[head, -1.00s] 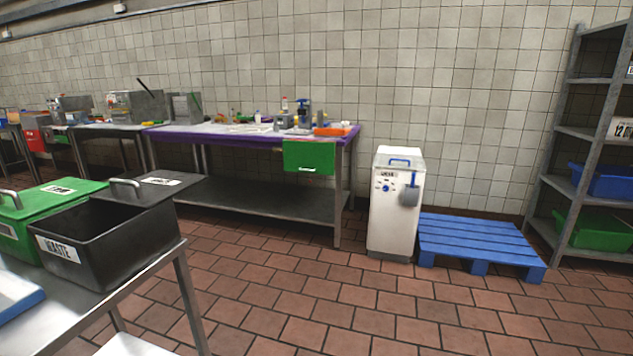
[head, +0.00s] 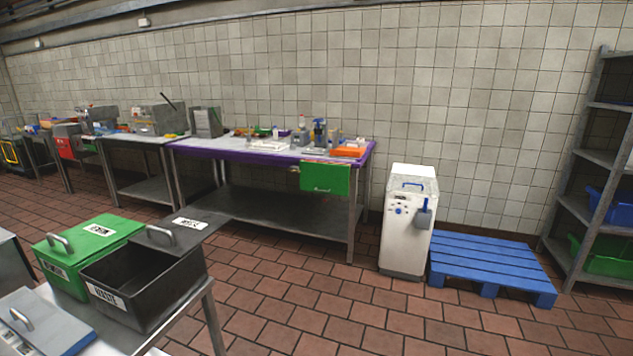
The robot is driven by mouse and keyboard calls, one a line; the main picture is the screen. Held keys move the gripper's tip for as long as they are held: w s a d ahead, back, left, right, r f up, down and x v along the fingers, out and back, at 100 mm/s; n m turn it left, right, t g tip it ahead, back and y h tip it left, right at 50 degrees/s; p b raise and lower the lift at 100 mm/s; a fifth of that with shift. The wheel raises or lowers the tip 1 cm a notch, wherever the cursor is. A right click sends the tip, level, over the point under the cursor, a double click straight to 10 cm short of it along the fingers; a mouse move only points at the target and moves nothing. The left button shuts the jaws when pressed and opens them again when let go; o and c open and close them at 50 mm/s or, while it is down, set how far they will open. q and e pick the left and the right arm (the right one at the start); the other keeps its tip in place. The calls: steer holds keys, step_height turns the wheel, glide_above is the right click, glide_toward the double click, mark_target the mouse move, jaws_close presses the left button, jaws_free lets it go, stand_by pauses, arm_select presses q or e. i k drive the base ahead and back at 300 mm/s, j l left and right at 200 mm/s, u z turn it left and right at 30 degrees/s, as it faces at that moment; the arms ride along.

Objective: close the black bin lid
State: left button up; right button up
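The black bin (head: 150,299) stands on a steel table at the lower left, with a white waste label on its front. Its black lid (head: 180,234) is open: it lies tilted back at the bin's far edge, with a metal handle and a white label on top. The bin's inside shows and looks empty where I can see it. Neither of my grippers is in view.
A green lidded bin (head: 75,262) stands beside the black bin on its left. A blue-edged lidded container (head: 47,325) is at the lower left. Tiled floor between is clear.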

mark_target(176, 235)
steer(key=i+l+u, duration=0.1)
steer(key=u, duration=0.35)
steer(key=i+l+u, duration=0.1)
steer(key=u, duration=0.4)
steer(key=i+l+u, duration=0.15)
steer(key=l, duration=0.35)
steer(key=i+l+u, duration=0.2)
steer(key=l, duration=0.3)
steer(key=i+l+u, duration=0.15)
steer(key=l, duration=0.35)
steer(key=i+l+u, duration=0.2)
steer(key=l, duration=0.35)
steer(key=l+u, duration=0.15)
steer(key=l, duration=0.4)
